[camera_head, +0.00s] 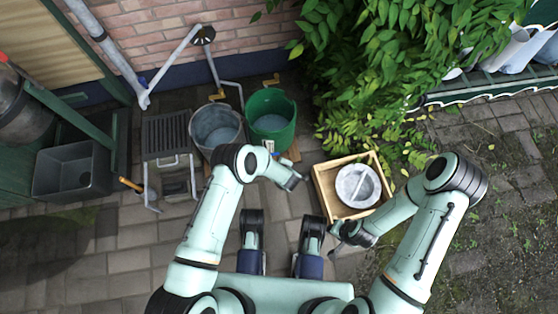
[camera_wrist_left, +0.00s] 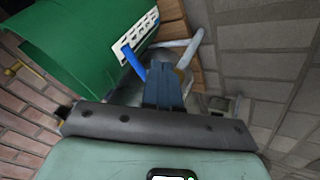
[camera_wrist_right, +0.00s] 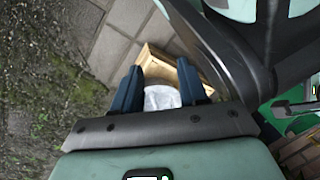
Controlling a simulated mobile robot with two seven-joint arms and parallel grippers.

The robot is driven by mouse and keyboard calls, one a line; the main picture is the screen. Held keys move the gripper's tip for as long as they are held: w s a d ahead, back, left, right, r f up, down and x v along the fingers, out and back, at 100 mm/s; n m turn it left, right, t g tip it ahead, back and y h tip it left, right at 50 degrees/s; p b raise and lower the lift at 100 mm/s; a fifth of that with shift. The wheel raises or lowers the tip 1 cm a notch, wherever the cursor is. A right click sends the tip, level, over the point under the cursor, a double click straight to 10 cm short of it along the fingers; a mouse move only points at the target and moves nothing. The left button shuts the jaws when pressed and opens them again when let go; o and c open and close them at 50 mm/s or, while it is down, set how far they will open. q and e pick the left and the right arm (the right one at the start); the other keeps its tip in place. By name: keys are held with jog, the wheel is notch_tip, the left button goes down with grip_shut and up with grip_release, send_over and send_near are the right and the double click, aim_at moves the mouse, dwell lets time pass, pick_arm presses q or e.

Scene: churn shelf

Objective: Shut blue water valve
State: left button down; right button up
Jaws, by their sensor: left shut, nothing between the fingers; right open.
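A blue valve lever (camera_wrist_left: 134,61) shows in the left wrist view as a slanted bar, beside a pale bent pipe (camera_wrist_left: 183,47) and in front of the green bucket. My left gripper (camera_wrist_left: 163,68) is shut and empty, its fingertips just right of the lever; I cannot tell whether they touch it. In the head view, my left gripper (camera_head: 301,181) is between the green bucket and the wooden crate, and the lever is mostly hidden by my arm. My right gripper (camera_wrist_right: 160,88) is open and empty, above and near the wooden crate.
A green bucket (camera_head: 271,101) and a grey metal bucket (camera_head: 201,121) stand by the brick wall. A wooden crate (camera_head: 321,186) holds a round pale vessel (camera_head: 358,181). Leafy vines (camera_head: 370,60) hang at the back right. A metal sink (camera_head: 72,171) stands at left. Paving is clear at front left.

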pick_arm(q)
jog(key=s+d+r+p, duration=0.3)
jog(key=d+r, duration=0.1)
jog(key=r, duration=0.4)
jog(key=shift+d+r, duration=0.15)
jog(key=shift+d, duration=0.15)
pick_arm(e)
jog(key=w+a+r+t, duration=0.1)
jog(key=w+r+t, duration=0.1)
jog(key=w+r, duration=0.3)
jog(key=shift+w+r, duration=0.35)
jog(key=shift+w, duration=0.1)
